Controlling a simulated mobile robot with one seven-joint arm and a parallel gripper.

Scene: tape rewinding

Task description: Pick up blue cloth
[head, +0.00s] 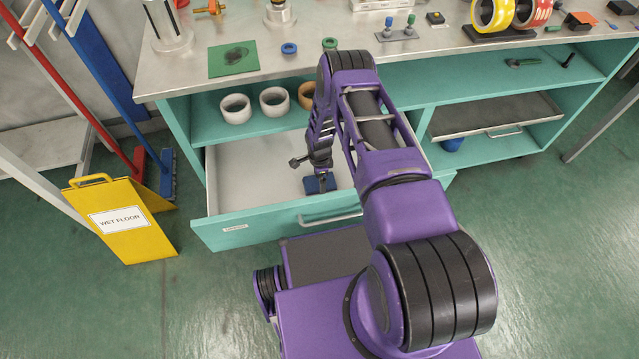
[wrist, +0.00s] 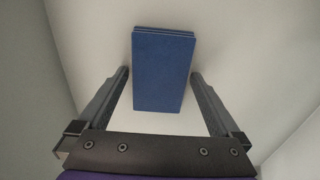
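The blue cloth (wrist: 162,68) lies folded flat in a rectangle on the pale floor of an open drawer (head: 245,178). It also shows in the head view (head: 313,186), partly covered by my gripper. My gripper (head: 320,174) reaches down into the drawer just over the cloth. In the wrist view the two fingers (wrist: 160,88) are spread wide, one on each side of the cloth, with gaps between them and its edges. The gripper is open and holds nothing. I cannot tell how high the fingertips are above the drawer floor.
Drawer walls surround my gripper, with the teal front (head: 275,225) nearest me. A teal shelf with several rings (head: 236,108) is behind, under a metal worktop (head: 210,72). A green cloth (head: 233,60) lies on top. A yellow wet-floor sign (head: 125,222) stands left.

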